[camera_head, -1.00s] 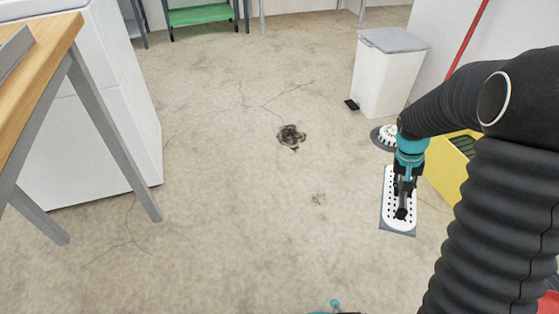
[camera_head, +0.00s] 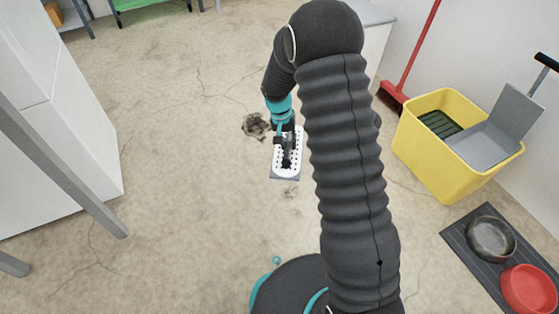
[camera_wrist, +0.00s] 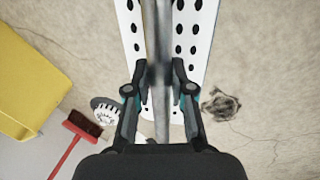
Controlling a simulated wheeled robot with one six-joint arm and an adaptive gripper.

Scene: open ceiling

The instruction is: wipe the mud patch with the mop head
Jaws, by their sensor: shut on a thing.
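The mop head (camera_head: 286,164) is a flat white plate with dark holes over a grey pad. My gripper (camera_head: 287,146) is shut on its upright grey stem, which shows between the fingers in the wrist view (camera_wrist: 160,82). The mud patch (camera_head: 255,126) is a dark, ragged spot on the concrete floor, just left of and behind the mop head. In the wrist view the mud patch (camera_wrist: 221,106) lies to the right of the fingers, apart from the white plate. I cannot tell whether the pad touches the floor.
A yellow mop bucket (camera_head: 440,160) and a red broom (camera_head: 392,95) stand at the right. A dark mat (camera_head: 462,238) holds a metal bowl (camera_head: 491,239) and a red bowl (camera_head: 529,288). White cabinets stand left. A smaller faint stain (camera_head: 291,191) lies nearer. Floor left of the mop head is clear.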

